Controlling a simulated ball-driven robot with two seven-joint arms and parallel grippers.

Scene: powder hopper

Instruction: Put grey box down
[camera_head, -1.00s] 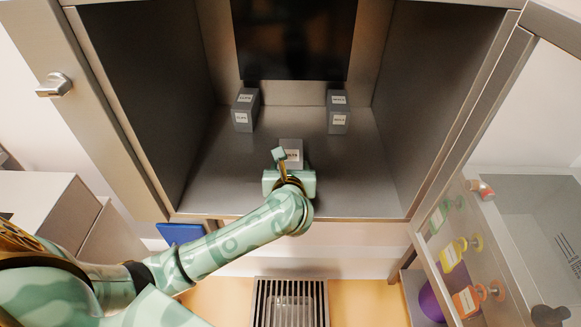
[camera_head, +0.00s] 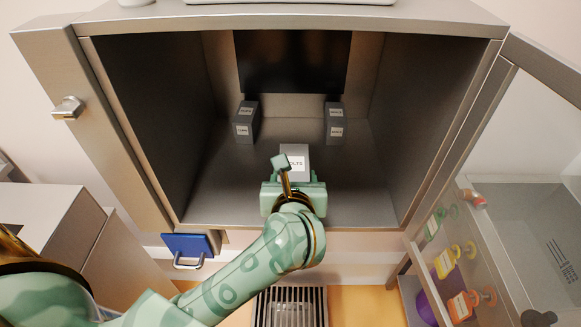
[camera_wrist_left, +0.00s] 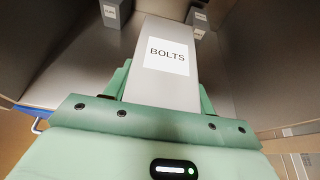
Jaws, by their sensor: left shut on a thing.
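A grey box labelled BOLTS (camera_wrist_left: 165,90) is between the green fingers of my left gripper (camera_head: 293,184). The gripper is shut on it, with a finger on each side of the box in the left wrist view. In the head view the box (camera_head: 296,152) is inside the open cabinet (camera_head: 240,185), over the front middle of its floor. Its lower part is hidden by the gripper, and I cannot tell whether it touches the floor. My right gripper is out of view.
More dark grey labelled boxes stand at the back left (camera_head: 246,122) and back right (camera_head: 334,123) of the cabinet. The floor between them is clear. The cabinet door (camera_head: 470,150) stands open at the right. A blue drawer (camera_head: 190,246) is below left.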

